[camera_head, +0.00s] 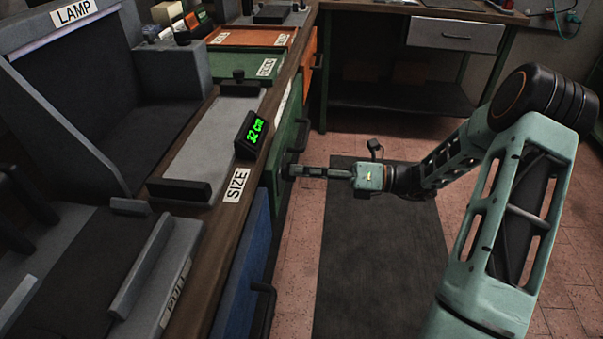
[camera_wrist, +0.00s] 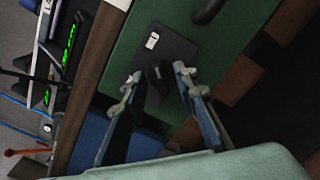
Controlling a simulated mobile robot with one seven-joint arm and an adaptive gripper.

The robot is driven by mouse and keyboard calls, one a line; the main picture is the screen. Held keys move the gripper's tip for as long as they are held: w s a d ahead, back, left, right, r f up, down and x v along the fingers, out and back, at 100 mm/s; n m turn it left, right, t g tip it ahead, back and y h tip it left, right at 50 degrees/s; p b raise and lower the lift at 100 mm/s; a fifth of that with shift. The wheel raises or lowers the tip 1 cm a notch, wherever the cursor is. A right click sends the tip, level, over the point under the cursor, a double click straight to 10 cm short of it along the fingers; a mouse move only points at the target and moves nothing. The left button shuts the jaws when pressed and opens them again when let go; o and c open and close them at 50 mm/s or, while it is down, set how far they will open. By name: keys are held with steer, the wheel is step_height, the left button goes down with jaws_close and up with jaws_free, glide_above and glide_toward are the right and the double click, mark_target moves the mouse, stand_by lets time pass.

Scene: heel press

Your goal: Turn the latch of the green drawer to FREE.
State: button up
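My gripper (camera_head: 290,171) points left at the drawer front in the head view. In the wrist view my gripper (camera_wrist: 158,72) is open, its fingertips on either side of the knob. I cannot tell whether they touch it.
A blue drawer (camera_head: 244,268) with a dark handle (camera_head: 263,308) lies nearer. The bench edge carries a SIZE label (camera_head: 236,185) and a green display (camera_head: 252,134). An orange drawer (camera_head: 309,60) is farther back.

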steer(key=shift+a, duration=0.3)
jaws_close()
steer(key=shift+r+n, duration=0.1)
steer(key=shift+n, duration=0.2)
steer(key=n, duration=0.5)
steer(key=n+p, duration=0.1)
steer(key=n, duration=0.5)
steer(key=n+p, duration=0.1)
steer(key=n, duration=0.5)
steer(key=shift+s, duration=0.3)
steer(key=shift+n, duration=0.3)
